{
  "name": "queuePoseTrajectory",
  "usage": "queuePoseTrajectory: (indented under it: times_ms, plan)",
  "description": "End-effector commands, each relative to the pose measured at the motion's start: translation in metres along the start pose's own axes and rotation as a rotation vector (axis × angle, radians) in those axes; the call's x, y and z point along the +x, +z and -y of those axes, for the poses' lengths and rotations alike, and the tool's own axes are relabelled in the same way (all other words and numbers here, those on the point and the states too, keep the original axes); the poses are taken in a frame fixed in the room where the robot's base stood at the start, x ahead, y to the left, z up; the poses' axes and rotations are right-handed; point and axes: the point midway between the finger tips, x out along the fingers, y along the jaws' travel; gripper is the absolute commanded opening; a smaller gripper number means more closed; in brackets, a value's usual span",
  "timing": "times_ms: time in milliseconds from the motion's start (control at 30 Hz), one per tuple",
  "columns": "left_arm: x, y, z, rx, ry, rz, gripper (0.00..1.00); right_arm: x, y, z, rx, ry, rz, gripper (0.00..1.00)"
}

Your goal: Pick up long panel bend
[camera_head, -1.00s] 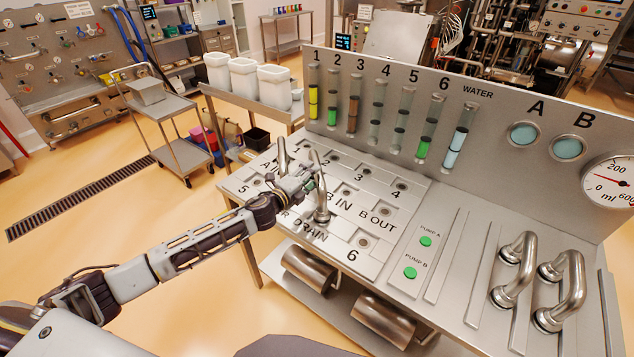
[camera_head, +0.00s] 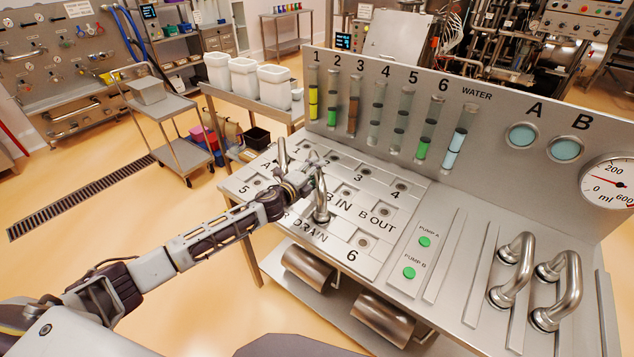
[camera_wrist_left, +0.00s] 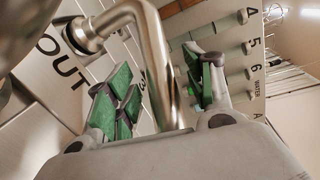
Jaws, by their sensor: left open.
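A long bent steel pipe, the long panel bend (camera_head: 320,190), stands on the panel near the DRAIN and B IN labels. My left gripper (camera_head: 302,182) is right beside it at the panel. In the left wrist view the bend (camera_wrist_left: 150,50) runs between the two green-padded fingers of the left gripper (camera_wrist_left: 160,95), which are open on either side of it. One end of the bend sits in a port next to the OUT label. Whether the pads touch it is hard to tell. My right gripper is not in view.
Another upright bend (camera_head: 282,155) stands just behind, near port 1. Green pump buttons (camera_head: 424,242) sit mid-panel. Sight tubes (camera_head: 353,115) line the upright back panel.

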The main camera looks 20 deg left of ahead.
Motion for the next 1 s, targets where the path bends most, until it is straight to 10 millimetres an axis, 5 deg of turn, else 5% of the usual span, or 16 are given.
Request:
queuePoseTrajectory:
  times_ms: [733, 1000]
  plan:
    - [0.014, -0.001, 0.000, 0.000, 0.000, -0.001, 0.53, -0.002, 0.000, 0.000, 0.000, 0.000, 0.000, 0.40]
    - [0.014, -0.001, -0.001, 0.000, 0.001, -0.001, 0.20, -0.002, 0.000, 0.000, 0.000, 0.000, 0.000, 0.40]
